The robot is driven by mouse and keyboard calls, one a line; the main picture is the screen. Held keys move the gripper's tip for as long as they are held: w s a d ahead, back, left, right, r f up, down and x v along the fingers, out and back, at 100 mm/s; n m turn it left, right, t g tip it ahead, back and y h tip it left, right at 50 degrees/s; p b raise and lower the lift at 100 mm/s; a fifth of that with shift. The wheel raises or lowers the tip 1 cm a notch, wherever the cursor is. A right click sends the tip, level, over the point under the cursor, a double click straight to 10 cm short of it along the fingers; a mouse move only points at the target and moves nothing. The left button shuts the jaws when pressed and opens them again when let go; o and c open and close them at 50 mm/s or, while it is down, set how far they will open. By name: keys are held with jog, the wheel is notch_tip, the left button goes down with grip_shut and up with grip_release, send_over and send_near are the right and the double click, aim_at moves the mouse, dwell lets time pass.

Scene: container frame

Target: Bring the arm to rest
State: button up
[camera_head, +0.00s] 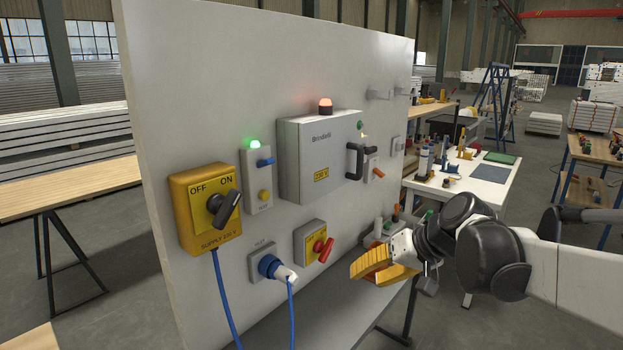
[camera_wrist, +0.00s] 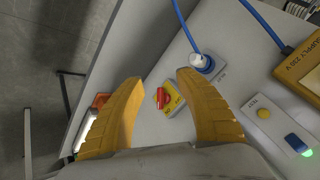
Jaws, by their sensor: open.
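My gripper (camera_head: 374,266) has yellow fingers and is in front of the lower right part of the upright grey panel (camera_head: 215,70). In the wrist view its two fingers (camera_wrist: 157,88) are spread apart with nothing between their tips. Beyond the gap, the red switch on its yellow plate (camera_wrist: 167,98) shows on the panel, apart from the fingers. My arm reaches in from the right in the head view.
The panel carries a yellow supply switch (camera_head: 206,207), a blue plug (camera_head: 272,267) with a blue cable, a grey box (camera_head: 315,158) with a black handle, and a red lever switch (camera_head: 315,244). A white table (camera_head: 480,186) with tools stands behind right.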

jog(key=s+d+f+t+h, duration=0.1)
jog(key=s+d+f+h, duration=0.1)
jog(key=s, duration=0.8)
jog(key=s+d+f+h, duration=0.3)
jog(key=s+d+h, duration=0.1)
jog(key=s, duration=0.7)
jog(key=shift+s+d+m+t, duration=0.15)
jog(key=shift+d+m+t, duration=0.05)
jog(key=shift+m+t, duration=0.2)
